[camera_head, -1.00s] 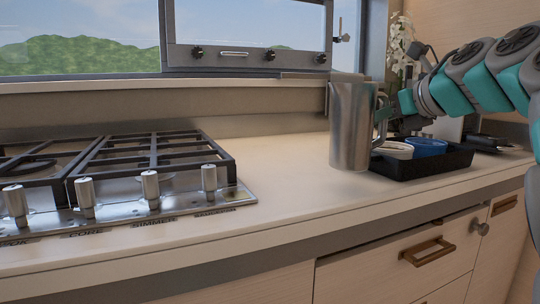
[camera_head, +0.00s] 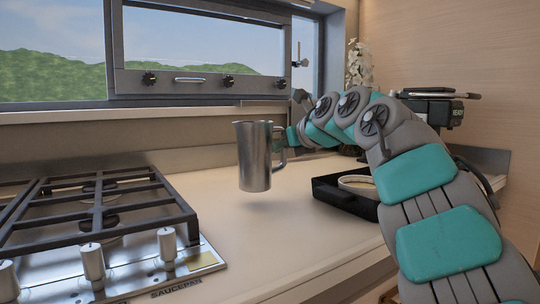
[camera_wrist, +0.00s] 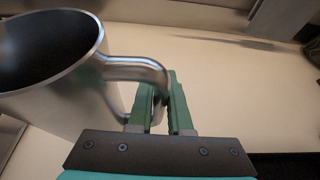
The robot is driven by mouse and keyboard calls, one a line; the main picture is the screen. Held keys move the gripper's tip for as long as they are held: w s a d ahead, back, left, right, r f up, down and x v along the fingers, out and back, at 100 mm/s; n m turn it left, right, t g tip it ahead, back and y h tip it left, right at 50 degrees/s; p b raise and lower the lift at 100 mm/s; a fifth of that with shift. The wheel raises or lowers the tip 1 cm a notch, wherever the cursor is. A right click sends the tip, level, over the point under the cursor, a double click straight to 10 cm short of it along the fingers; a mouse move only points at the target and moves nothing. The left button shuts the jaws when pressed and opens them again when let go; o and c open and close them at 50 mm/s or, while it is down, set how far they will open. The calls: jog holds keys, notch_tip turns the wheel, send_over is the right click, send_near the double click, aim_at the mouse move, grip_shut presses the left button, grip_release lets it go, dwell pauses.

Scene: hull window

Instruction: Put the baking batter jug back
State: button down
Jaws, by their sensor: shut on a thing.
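The baking batter jug (camera_head: 254,157) is a tall brushed-metal jug with a side handle. It is upright in the head view, and its base appears a little above the counter, with a shadow below. In the wrist view the jug (camera_wrist: 52,75) fills the upper left, and its dark inside shows no visible contents. My gripper (camera_wrist: 159,95) has its green fingers shut on the jug's handle. In the head view the gripper (camera_head: 284,146) is small and partly hidden behind the handle.
A gas stove (camera_head: 95,215) with black grates and metal knobs is at the left. A black tray (camera_head: 345,193) with a pale round item (camera_head: 358,184) sits at the right, partly hidden by my arm. The counter (camera_head: 240,225) between them is clear. A window is behind.

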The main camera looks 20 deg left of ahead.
jog(key=shift+w+a+f+b, duration=0.2)
jog(key=shift+w+a+f, duration=0.15)
jog(key=shift+a+f, duration=0.3)
jog(key=shift+w+a+f+b, duration=0.2)
jog(key=shift+w+a+f, duration=0.1)
jog(key=shift+a+f, duration=0.3)
jog(key=shift+f, duration=0.55)
jog(key=shift+f+b, duration=0.15)
jog(key=shift+b, duration=0.15)
jog(key=c, duration=0.8)
grip_release()
jog(key=shift+c, duration=0.2)
